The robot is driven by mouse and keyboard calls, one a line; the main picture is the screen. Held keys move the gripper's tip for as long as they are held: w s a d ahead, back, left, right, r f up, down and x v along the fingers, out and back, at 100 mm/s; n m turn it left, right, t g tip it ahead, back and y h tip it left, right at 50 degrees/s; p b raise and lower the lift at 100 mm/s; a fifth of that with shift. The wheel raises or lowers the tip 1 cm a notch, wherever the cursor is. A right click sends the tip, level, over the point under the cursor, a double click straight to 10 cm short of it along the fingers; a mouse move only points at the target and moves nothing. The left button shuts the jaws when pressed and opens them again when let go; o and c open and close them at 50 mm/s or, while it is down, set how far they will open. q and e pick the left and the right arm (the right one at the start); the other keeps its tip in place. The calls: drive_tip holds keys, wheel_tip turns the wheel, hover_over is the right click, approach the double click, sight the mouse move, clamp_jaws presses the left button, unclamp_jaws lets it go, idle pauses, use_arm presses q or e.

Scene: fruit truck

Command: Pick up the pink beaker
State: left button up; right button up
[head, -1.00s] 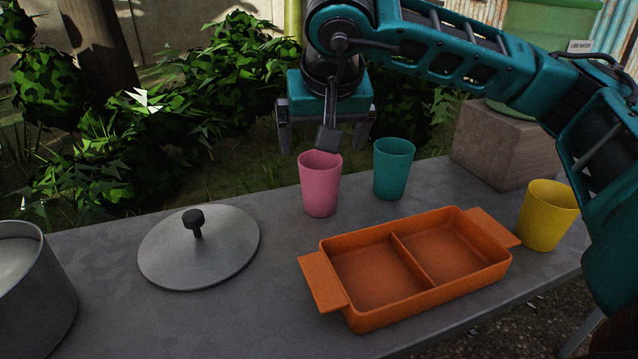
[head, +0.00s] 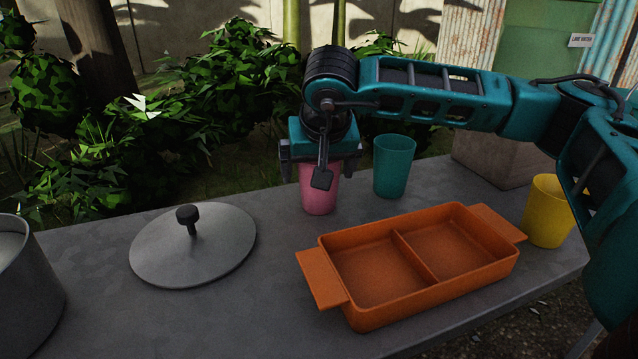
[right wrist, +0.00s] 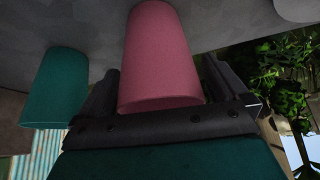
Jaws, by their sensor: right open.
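The pink beaker (head: 319,197) stands upright on the grey table, left of the teal beaker, its upper part hidden by my right gripper (head: 319,172) in the head view. My right gripper is over the beaker's top, with its fingers open on either side of it. In the right wrist view the pink beaker (right wrist: 160,60) lies between the two spread fingers (right wrist: 160,98), its rim close to the palm. I cannot tell whether the fingers touch it. My left gripper is not in view.
A teal beaker (head: 393,167) stands close on the right. An orange two-part tray (head: 330,306) lies in front, with a yellow beaker (head: 546,212) to its right. A grey lid (head: 222,249) and a pot (head: 40,290) are on the left. A block (head: 490,160) stands behind.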

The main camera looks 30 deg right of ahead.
drive_tip(key=c, duration=1)
drive_tip(key=shift+r, duration=0.2)
